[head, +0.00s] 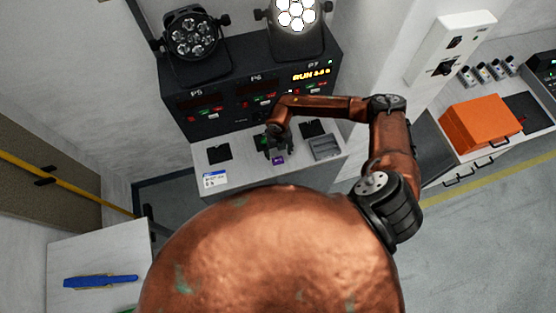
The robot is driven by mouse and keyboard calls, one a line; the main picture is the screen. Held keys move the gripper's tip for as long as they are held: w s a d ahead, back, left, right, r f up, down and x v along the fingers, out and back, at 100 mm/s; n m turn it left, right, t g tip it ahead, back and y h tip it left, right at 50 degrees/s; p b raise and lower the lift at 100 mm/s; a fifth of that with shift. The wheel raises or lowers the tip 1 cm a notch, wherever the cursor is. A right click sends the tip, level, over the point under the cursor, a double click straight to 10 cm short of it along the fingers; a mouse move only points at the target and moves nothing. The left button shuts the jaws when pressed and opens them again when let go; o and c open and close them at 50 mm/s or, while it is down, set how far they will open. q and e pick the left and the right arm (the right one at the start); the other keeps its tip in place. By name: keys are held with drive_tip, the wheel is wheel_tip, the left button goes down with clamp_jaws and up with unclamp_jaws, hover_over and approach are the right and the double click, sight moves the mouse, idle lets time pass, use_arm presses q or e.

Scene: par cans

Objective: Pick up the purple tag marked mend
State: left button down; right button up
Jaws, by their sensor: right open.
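A small purple tag (279,160) lies on the light bench top below the black control rack. Any marking on it is too small to read. My right gripper (277,153) is open, pointing down just above and behind the tag. The gripper is dark and small in the picture, so I cannot tell whether its fingers touch the tag. My left gripper is not in the picture.
The black rack (228,112) with panels P5, P6 and P7 stands behind. A grey tray (324,147), a black pad (219,153) and a white-blue card (215,179) lie on the bench. An orange box (482,122) sits right; a blue tool (100,282) lies front left.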

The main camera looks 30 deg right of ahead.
sight(277, 159)
drive_tip(key=f, duration=0.4)
drive_tip(key=shift+s+a+f+p, duration=0.1)
drive_tip(key=shift+a+p, duration=0.25)
drive_tip(key=shift+p, duration=0.05)
drive_tip(key=c, duration=1)
